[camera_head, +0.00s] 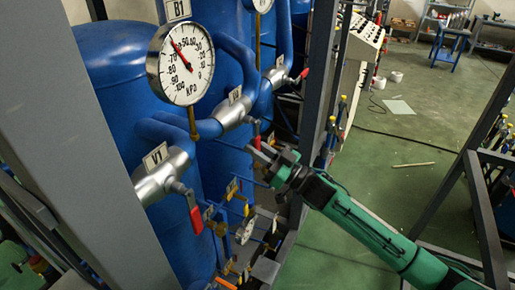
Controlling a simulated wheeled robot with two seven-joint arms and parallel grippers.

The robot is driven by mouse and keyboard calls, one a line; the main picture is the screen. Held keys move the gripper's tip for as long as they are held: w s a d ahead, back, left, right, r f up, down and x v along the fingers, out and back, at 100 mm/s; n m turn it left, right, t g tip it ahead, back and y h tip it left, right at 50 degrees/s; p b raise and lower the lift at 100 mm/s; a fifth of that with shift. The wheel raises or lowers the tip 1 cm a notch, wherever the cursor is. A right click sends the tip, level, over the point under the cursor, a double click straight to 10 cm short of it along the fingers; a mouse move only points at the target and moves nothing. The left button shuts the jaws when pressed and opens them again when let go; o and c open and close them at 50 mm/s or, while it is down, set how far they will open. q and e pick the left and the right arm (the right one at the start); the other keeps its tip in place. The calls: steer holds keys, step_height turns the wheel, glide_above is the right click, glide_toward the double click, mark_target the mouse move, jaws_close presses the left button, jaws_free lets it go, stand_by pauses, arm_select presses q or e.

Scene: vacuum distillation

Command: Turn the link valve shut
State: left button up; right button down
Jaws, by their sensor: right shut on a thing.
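A row of silver valves with red lever handles runs along the blue tanks. The middle valve (233,112) has a small label, and its red handle (257,138) hangs down. My right gripper (260,153) is at the lower end of that handle and is shut on it; its fingertips partly hide the end. The valve labelled V1 (162,178) is nearer, with its red handle (196,217) pointing down. A farther valve (277,76) has a red handle (304,73) pointing right. I cannot tell from labels which is the link valve. My left gripper is not in view.
A round pressure gauge (186,64) stands above the valves. Blue tanks (112,70) are behind them. A grey frame post (62,130) stands close on the left, and another post (318,85) rises behind my right gripper. Small yellow-handled valves (232,187) sit below.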

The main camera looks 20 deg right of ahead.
steer(key=c, duration=1.3)
jaws_free()
steer(key=shift+a, duration=0.1)
steer(key=shift+s+d+f, duration=0.15)
steer(key=shift+d+f, duration=0.05)
steer(key=shift+b+v, duration=3.35)
steer(key=shift+v, duration=3.3)
steer(key=shift+r, duration=0.1)
